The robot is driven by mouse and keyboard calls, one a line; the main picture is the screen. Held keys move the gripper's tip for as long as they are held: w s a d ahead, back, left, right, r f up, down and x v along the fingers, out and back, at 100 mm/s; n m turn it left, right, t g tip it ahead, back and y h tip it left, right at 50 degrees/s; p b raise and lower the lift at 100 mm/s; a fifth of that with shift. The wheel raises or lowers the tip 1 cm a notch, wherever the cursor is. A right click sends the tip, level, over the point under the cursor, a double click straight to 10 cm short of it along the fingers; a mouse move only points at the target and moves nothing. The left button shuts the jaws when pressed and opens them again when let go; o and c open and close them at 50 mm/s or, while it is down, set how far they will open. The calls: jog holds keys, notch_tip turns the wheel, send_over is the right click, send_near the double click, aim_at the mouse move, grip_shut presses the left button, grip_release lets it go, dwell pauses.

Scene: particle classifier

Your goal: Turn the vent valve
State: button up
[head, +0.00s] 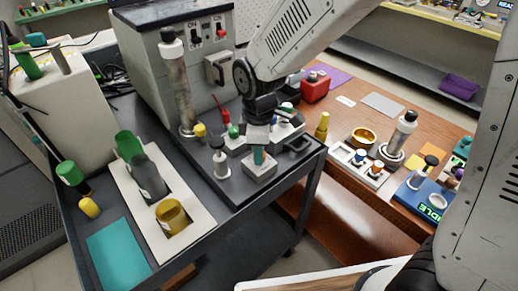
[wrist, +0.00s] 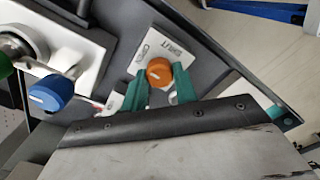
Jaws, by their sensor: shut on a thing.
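The vent valve looks to be the orange round knob (wrist: 159,72) on a light plate (wrist: 158,47) marked OPEN and SHUT in the wrist view. My gripper (wrist: 160,86) has its two teal fingers on either side of the knob, shut on it. In the head view, my gripper (head: 259,155) points down at a small grey block (head: 260,168) near the front corner of the dark bench, and the knob is hidden there by the fingers. I cannot tell which mark the knob points to.
In the head view, a grey-topped plunger (head: 220,160) stands close left of my gripper, and a tall tube (head: 176,85) stands behind. A black handle (head: 299,143) lies to the right.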

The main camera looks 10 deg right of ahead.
jog(key=shift+w+r, duration=0.1)
jog(key=o, duration=1)
notch_tip(320, 180, up, 8)
jog(key=shift+f, duration=0.15)
jog(key=shift+s+d+f+m, duration=0.2)
jog(key=shift+s+m, duration=0.25)
jog(key=shift+m, duration=0.25)
jog(key=s+d+r+m, duration=0.3)
jog(key=s+d+m, duration=0.2)
jog(key=s+d, duration=0.1)
jog(key=s+d+r+m+t, duration=0.1)
jog(key=s+d+r+m, duration=0.2)
jog(key=s+d, duration=0.3)
jog(key=s+d+r+m, duration=0.3)
jog(key=s+d+m, duration=0.3)
jog(key=d, duration=0.2)
jog(key=shift+s+d+r+m, duration=0.2)
jog(key=shift+s+m, duration=0.1)
jog(key=shift+s, duration=0.05)
